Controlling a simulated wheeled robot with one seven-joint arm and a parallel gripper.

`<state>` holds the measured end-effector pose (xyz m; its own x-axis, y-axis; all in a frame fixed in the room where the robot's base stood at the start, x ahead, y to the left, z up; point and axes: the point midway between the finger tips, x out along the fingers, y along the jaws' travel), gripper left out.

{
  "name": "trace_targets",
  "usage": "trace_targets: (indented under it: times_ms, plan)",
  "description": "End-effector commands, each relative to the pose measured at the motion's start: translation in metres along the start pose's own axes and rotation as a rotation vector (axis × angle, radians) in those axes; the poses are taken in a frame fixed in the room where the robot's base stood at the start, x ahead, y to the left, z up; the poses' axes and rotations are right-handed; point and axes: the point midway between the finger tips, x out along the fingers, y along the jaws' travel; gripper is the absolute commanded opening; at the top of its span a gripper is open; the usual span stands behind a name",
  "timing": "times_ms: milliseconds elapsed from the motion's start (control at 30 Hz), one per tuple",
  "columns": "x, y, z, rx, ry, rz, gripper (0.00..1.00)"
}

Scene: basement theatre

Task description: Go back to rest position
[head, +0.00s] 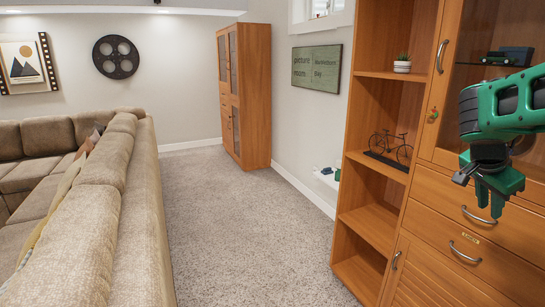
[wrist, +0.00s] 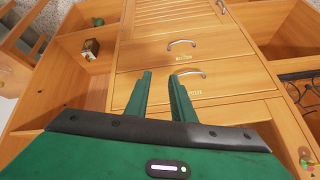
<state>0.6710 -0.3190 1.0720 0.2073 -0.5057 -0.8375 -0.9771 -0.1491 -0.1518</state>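My gripper (head: 488,208) is green with a dark wrist and hangs from my arm at the right of the head view, in front of the wooden cabinet. In the wrist view my gripper (wrist: 160,74) has its two green fingers apart with nothing between them, so it is open and empty. Beyond the fingertips are the fronts of two wooden drawers, an upper drawer (head: 440,190) and a lower drawer (head: 430,236), each with a curved metal handle. Both drawers look shut. The fingertips appear close to one handle (wrist: 190,74); I cannot tell whether they touch it.
A glass-fronted cabinet door (head: 490,50) is above the drawers. A beige sofa (head: 85,235) lines the left. The carpet (head: 235,225) between is clear, up to a tall cabinet (head: 252,100).

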Motion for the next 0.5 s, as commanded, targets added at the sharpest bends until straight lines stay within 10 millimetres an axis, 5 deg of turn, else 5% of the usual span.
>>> trace_targets:
  times_ms: [33,300,500]
  plan:
    - [-0.002,0.028,0.013,-0.071,-0.057,0.013,0.22]
    - [-0.021,0.160,0.111,-0.541,-0.386,-0.004,0.22]
    - [-0.038,0.222,0.169,-0.792,-0.550,-0.071,0.22]
